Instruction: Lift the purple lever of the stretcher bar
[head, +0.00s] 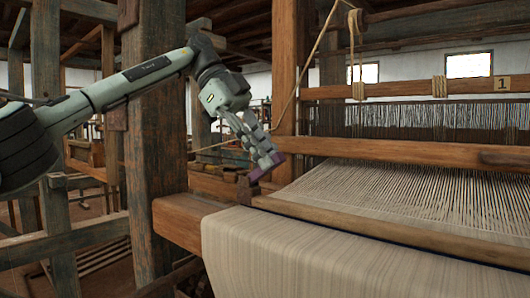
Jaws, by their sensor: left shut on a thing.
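My left gripper (262,157) comes in from the upper left, pointing down and to the right. It is shut on the purple lever (264,168), of which only a small part shows at the fingertips. The lever is above the left end of a long wooden bar (390,229) that runs across the front of the loom. I cannot tell whether this bar is the stretcher bar, or where the lever joins it. My right gripper is not in view.
Cream cloth (330,262) hangs over the front beam (180,220). Pale warp threads (390,190) stretch back to a wooden beater (400,150). A thick post (152,120) stands left of the gripper, and another post (291,75) rises behind it. A rope (312,60) slants down nearby.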

